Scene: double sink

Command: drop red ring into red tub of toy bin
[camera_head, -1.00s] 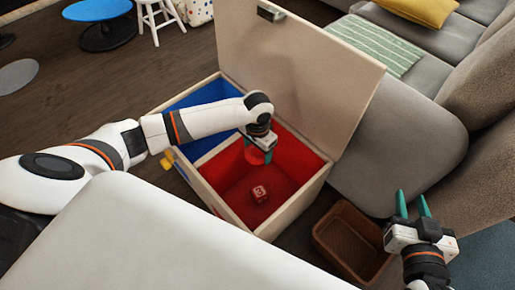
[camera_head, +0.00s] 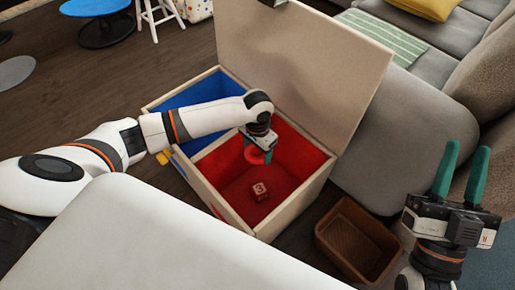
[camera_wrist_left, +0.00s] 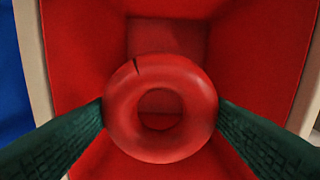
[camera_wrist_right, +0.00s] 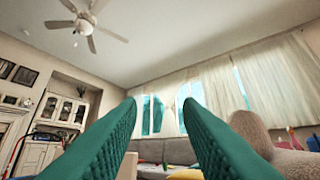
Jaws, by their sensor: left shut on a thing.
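The red ring (camera_wrist_left: 160,108) is held between the two green fingers of my left gripper (camera_wrist_left: 160,112) in the left wrist view. In the head view the ring (camera_head: 256,155) is partly hidden by the gripper. It hangs over the red tub (camera_head: 300,150), the right compartment of the open toy bin (camera_head: 308,203). A red cube with a white mark (camera_head: 259,190) lies on the tub floor. My right gripper (camera_head: 461,160) is open and empty at the right, away from the bin, with its fingers pointing up.
The blue compartment (camera_head: 205,90) lies left of the red tub. The raised lid (camera_head: 300,75) stands behind the bin. A brown basket (camera_head: 357,240) is on the floor right of the bin. A grey sofa (camera_head: 400,130) is at the right. A pale surface (camera_head: 170,240) fills the foreground.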

